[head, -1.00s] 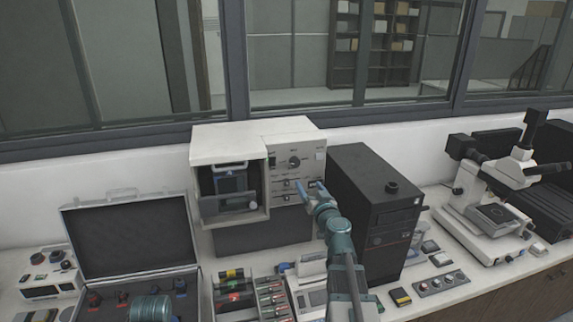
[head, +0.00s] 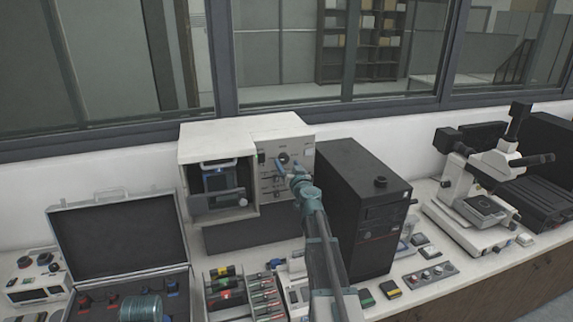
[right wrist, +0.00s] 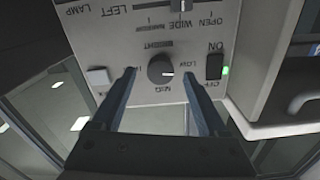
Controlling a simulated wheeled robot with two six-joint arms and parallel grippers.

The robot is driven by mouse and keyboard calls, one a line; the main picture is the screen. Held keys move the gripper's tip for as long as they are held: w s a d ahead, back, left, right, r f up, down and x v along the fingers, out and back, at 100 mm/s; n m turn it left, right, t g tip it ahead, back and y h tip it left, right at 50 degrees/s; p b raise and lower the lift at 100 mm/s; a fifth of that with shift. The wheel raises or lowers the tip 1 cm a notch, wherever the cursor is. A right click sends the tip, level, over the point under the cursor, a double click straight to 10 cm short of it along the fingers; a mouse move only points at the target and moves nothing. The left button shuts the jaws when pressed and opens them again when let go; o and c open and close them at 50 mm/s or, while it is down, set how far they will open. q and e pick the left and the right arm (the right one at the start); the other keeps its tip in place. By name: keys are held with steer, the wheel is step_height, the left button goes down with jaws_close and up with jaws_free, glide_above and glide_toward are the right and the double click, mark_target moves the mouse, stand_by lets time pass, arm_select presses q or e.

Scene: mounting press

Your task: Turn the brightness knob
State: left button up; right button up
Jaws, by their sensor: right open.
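The dark round brightness knob (right wrist: 161,68) is on the pale panel in the right wrist view, with a white pointer mark and upside-down lettering around it. In the head view the knob (head: 284,158) is at the upper part of the press's front panel. My right gripper (head: 288,166) is open in front of the panel at the knob. In the right wrist view its two fingers (right wrist: 158,78) stand on either side of the knob, with visible gaps. I cannot tell whether the fingertips touch the panel. My left gripper is not in view.
A slider (right wrist: 181,5) is nearby. A black tower (head: 362,205) stands right of the press (head: 218,143). An open case (head: 118,240) lies left.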

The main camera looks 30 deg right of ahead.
steer(key=shift+x, duration=0.75)
steer(key=shift+a, duration=0.1)
steer(key=shift+c, duration=0.3)
jaws_close()
